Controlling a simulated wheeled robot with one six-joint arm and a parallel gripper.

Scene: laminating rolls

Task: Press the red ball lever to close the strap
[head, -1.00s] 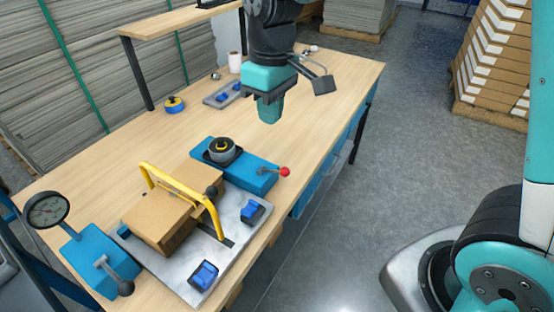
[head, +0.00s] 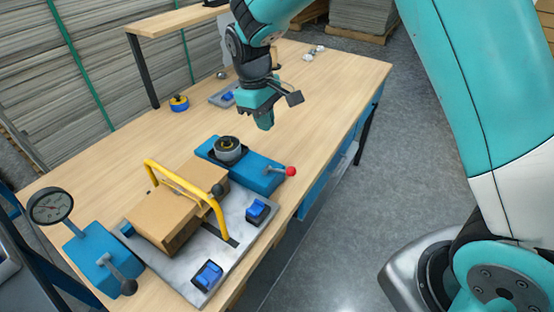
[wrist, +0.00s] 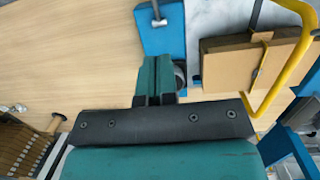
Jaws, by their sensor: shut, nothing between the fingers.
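The red ball (head: 291,171) sits on the end of a short lever on the right side of a blue base (head: 262,178). The base carries a black and yellow spool (head: 229,149) and stands on the bench behind a cardboard box (head: 178,212). My gripper (head: 264,122) is shut and empty, pointing down above the bench, behind and apart from the red ball. In the wrist view its closed teal fingers (wrist: 154,80) show, with the box (wrist: 240,67) to their right. The red ball is not visible there. I cannot make out whether the strap is closed.
A yellow bar (head: 183,187) arches over the box on a grey metal plate (head: 205,262) with blue clamps. A gauge (head: 51,206) and a black-knobbed lever stand at the front left.

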